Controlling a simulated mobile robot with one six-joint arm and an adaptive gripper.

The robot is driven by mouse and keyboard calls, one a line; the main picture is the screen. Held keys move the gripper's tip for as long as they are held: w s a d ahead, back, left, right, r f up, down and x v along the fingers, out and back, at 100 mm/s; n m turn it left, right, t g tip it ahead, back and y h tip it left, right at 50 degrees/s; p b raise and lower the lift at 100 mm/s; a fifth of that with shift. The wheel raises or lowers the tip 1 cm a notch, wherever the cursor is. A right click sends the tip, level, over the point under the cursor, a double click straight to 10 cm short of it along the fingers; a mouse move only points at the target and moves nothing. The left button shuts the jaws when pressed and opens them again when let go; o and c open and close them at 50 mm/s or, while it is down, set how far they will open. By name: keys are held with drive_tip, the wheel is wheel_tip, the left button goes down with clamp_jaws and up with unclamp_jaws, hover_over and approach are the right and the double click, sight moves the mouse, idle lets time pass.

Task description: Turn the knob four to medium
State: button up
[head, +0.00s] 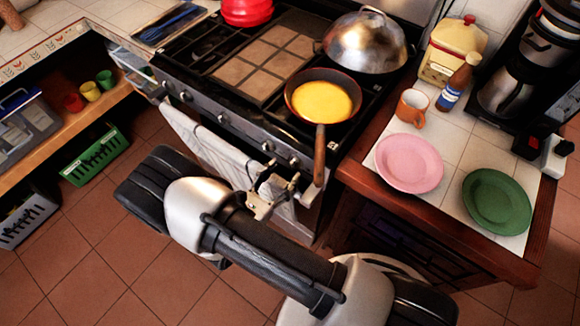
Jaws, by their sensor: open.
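The stove (238,138) has a dark front panel with a row of several small round knobs. One knob (185,97) is near the panel's left end, and another (267,146) is right of the middle. A further knob (294,162) is near the right end, close above my gripper. No numbers can be read, and the knobs are too small to tell their settings. My gripper (281,177) is open and empty in front of the panel's right part. It appears apart from the knobs, but the exact gap cannot be told.
A pan (323,96) with yellow food sits on the stove, its handle (319,155) sticking out past the front edge, right of my gripper. A white towel (203,148) hangs on the oven front. The right counter holds a pink plate (409,163) and a green plate (497,202).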

sight(291, 165)
drive_tip(key=shift+x, duration=2)
drive_tip(key=shift+c, duration=0.4)
drive_tip(key=c, duration=0.9)
drive_tip(key=shift+n, duration=0.4)
drive_tip(key=n, duration=0.5)
drive_tip(key=n+p, duration=0.1)
drive_tip(key=n, duration=0.5)
drive_tip(key=f+n, duration=0.1)
drive_tip(key=n, duration=0.4)
drive_tip(key=shift+w+a+n, duration=0.25)
drive_tip(key=shift+a+n, duration=0.1)
drive_tip(key=shift+n, duration=0.05)
drive_tip(key=shift+p, duration=0.3)
